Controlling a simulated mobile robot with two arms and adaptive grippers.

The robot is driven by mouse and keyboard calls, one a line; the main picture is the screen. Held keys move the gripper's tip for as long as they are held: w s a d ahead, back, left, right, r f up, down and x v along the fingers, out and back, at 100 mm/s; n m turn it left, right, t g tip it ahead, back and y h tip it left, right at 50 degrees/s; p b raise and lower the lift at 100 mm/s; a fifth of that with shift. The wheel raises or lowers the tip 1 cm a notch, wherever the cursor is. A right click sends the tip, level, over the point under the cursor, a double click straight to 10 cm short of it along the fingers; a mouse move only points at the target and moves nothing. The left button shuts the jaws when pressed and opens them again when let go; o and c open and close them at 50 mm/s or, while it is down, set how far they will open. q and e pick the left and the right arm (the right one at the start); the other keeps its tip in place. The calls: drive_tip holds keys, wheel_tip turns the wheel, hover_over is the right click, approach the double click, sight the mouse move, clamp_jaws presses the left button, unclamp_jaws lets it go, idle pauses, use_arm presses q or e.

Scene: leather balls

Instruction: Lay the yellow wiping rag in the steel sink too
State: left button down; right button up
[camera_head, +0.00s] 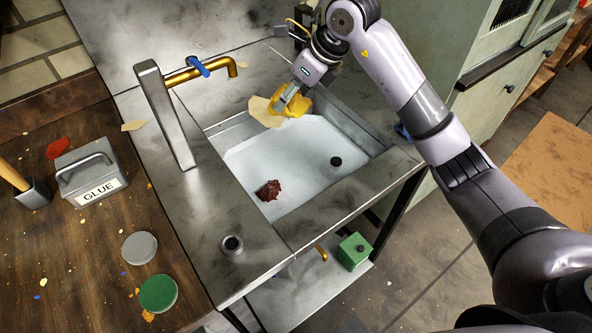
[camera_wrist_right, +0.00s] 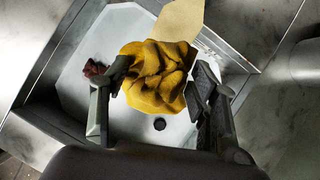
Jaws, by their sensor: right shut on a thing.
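The yellow wiping rag (camera_head: 295,104) is bunched between the fingers of my right gripper (camera_head: 284,102), which is shut on it. The right wrist view shows the crumpled rag (camera_wrist_right: 157,80) between both fingers (camera_wrist_right: 155,92), over the steel sink (camera_wrist_right: 125,28). In the head view the rag is at the far edge of the sink (camera_head: 300,150); its exact height above the basin is hard to tell. A dark red crumpled cloth (camera_head: 268,190) lies on the basin floor, also seen in the wrist view (camera_wrist_right: 95,68). My left gripper is not in view.
A tan piece (camera_head: 262,108) lies by the sink's far rim. A tall steel post (camera_head: 165,115) and brass tap (camera_head: 215,68) stand left of the basin. A glue caddy (camera_head: 90,172) and round tins (camera_head: 158,293) sit on the wooden bench. The basin's middle is clear.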

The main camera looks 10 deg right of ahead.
wheel_tip(320, 180, down, 15)
drive_tip(key=shift+r+p, duration=0.1)
drive_tip(key=shift+p, duration=0.3)
drive_tip(key=shift+f, duration=2.45)
drive_tip(key=o, duration=1.3)
drive_tip(key=shift+c, duration=0.2)
drive_tip(key=shift+r, duration=0.1)
drive_tip(key=v, duration=1.2)
